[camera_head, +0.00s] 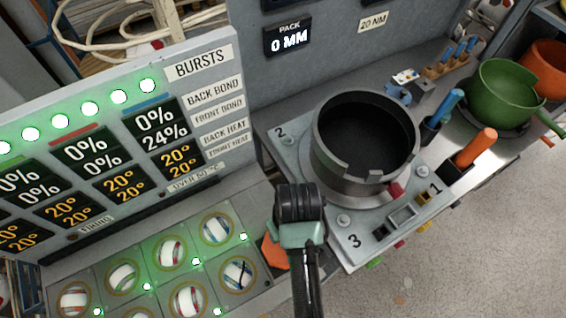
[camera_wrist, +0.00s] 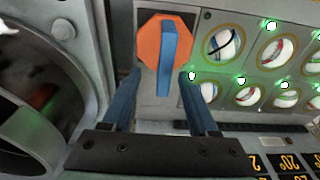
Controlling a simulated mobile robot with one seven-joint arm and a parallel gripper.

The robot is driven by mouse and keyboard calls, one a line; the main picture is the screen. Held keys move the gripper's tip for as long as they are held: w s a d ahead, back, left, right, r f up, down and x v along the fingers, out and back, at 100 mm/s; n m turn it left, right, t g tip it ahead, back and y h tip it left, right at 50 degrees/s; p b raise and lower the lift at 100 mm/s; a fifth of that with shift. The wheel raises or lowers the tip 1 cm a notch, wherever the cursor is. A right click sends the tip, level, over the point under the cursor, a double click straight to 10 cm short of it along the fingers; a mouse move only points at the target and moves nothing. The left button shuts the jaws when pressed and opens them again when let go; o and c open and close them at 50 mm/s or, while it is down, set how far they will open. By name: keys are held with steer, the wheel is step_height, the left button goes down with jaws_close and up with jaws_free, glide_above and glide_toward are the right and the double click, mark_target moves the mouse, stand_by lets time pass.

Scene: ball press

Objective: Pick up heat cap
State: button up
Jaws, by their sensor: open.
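An orange octagonal cap with an upright blue handle (camera_wrist: 163,45), which I take to be the heat cap, sits on the grey panel beside the press. In the head view only part of its orange top (camera_head: 272,252) shows; my arm hides the rest. My gripper (camera_wrist: 160,76) is open and empty, its two blue fingers either side of the handle's line in the wrist view. I cannot tell whether the fingertips reach the handle. In the head view my wrist (camera_head: 299,205) covers the fingers.
A large dark cylinder (camera_head: 365,185) on a grey plate stands right of my gripper. Several round sockets with striped balls (camera_head: 170,251) lie to the left, below a display panel (camera_head: 110,140). A green pot (camera_head: 505,95) is far right.

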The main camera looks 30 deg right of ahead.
steer(key=f, duration=0.2)
steer(key=f+p, duration=0.1)
steer(key=f, duration=0.1)
steer(key=shift+a, duration=0.4)
steer(key=shift+w+f, duration=0.15)
steer(key=shift+f, duration=0.5)
jaws_close()
steer(key=shift+r, duration=0.15)
stand_by(0.3)
